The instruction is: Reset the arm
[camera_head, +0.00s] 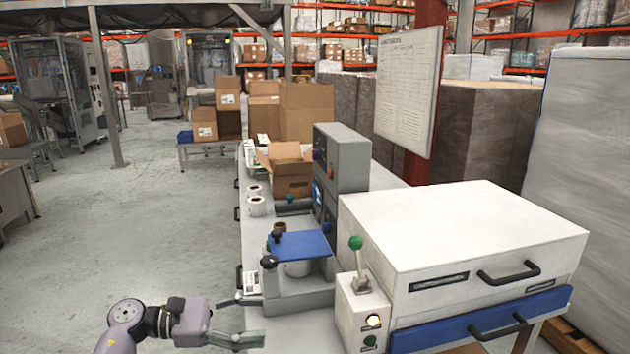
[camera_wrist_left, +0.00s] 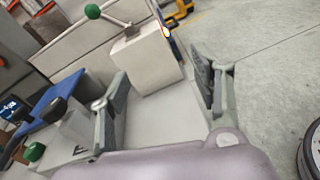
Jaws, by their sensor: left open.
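My left gripper (camera_head: 252,320) is at the near left edge of the bench, beside the grey device with the blue top plate. Its two fingers are spread apart with nothing between them. In the left wrist view the open fingers (camera_wrist_left: 158,68) frame part of the bench and a pale control box (camera_wrist_left: 145,62) with a green-knobbed lever. My left arm comes in from the lower left. My right gripper does not show in either view.
The grey device with a blue plate (camera_head: 298,245) stands close to the gripper. A white machine (camera_head: 470,235) with black handles and the control box (camera_head: 362,318) stand at right. Label rolls (camera_head: 256,206) and an open carton (camera_head: 290,183) lie farther back. Floor (camera_head: 130,230) at left is clear.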

